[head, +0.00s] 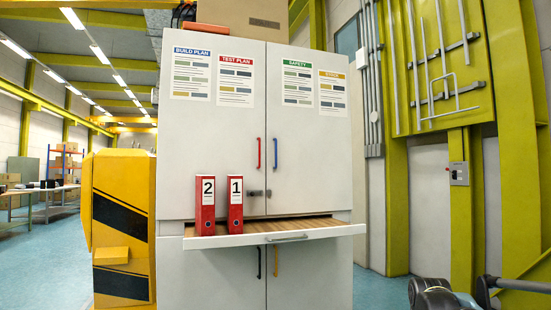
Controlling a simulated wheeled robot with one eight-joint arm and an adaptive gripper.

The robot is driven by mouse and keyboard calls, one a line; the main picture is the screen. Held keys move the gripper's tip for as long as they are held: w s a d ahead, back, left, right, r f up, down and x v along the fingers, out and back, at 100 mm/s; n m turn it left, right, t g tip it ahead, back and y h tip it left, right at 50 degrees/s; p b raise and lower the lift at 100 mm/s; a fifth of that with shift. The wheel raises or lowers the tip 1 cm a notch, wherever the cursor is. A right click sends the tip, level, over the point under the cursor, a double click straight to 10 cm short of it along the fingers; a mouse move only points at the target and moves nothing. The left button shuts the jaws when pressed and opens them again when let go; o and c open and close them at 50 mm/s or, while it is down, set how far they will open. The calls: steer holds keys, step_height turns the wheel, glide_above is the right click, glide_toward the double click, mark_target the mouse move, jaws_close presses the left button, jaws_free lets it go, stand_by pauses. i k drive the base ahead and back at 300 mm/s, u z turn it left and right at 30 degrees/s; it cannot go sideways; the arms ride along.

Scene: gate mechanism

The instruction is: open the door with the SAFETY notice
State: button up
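The door with the SAFETY notice (305,170) is the upper right door of a tall light-grey cabinet. It is shut flush beside the upper left door (200,130). The SAFETY notice (298,82) has a green header, with a yellow-headed notice (332,92) to its right. A blue vertical handle (275,153) sits near this door's left edge. Dark parts of my arm show at the lower right, well apart from the cabinet. I cannot make out my gripper's fingers.
A pulled-out shelf (320,231) juts forward below the upper doors. Two red binders (235,218) stand on it, mostly before the left door. A yellow-black machine (122,230) stands left of the cabinet. A yellow-green column (396,210) stands right. Blue floor (375,285) shows between.

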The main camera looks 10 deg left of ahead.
mark_target(309, 155)
steer(key=u, duration=0.05)
steer(key=i, duration=1)
steer(key=z, duration=0.05)
